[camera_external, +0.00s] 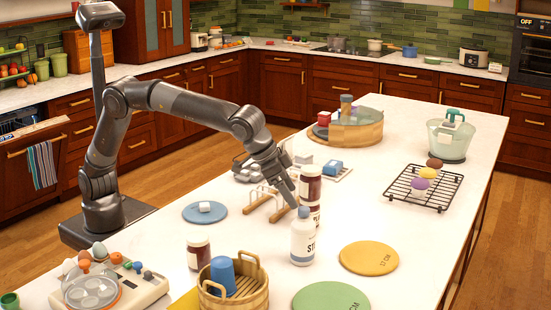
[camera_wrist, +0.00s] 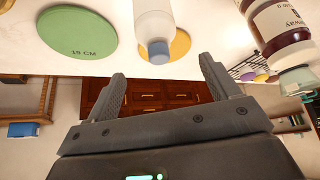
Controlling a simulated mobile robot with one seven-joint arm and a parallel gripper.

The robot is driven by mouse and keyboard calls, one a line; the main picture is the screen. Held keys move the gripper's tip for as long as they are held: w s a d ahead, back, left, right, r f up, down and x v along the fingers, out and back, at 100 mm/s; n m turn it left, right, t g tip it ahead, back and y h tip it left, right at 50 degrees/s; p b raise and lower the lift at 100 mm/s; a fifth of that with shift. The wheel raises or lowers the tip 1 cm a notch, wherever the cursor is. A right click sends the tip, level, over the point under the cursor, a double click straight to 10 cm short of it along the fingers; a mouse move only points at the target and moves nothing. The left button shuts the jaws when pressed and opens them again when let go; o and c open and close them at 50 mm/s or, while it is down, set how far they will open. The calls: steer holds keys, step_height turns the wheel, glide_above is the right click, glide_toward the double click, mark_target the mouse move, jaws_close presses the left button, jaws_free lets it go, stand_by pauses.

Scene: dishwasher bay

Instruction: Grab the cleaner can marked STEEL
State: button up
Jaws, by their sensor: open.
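The cleaner can is a white bottle (camera_external: 303,244) with a blue-grey cap, upright on the white counter; only "ST" of its dark lettering is clear. My gripper (camera_external: 294,200) is just above and behind it, overlapping its cap in the external view. In the wrist view, my open gripper (camera_wrist: 165,78) has empty jaws, and the can (camera_wrist: 153,18) shows beyond the fingertips, roughly centred between them, its cap towards me. Contact is not visible. The can's lettering is hidden in the wrist view.
A tall dark jar (camera_external: 312,187) stands close behind the can; a shorter jar (camera_external: 199,256) is to its left. A basket (camera_external: 252,295) holding a blue cup is front left. Yellow (camera_external: 369,258) and green (camera_external: 331,298) discs lie flat nearby. A wooden rack (camera_external: 268,206) is behind left.

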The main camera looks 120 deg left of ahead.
mark_target(307, 219)
steer(key=x, duration=1)
steer(key=shift+d+f, duration=0.1)
steer(key=shift+d, duration=0.05)
steer(key=c, duration=1.6)
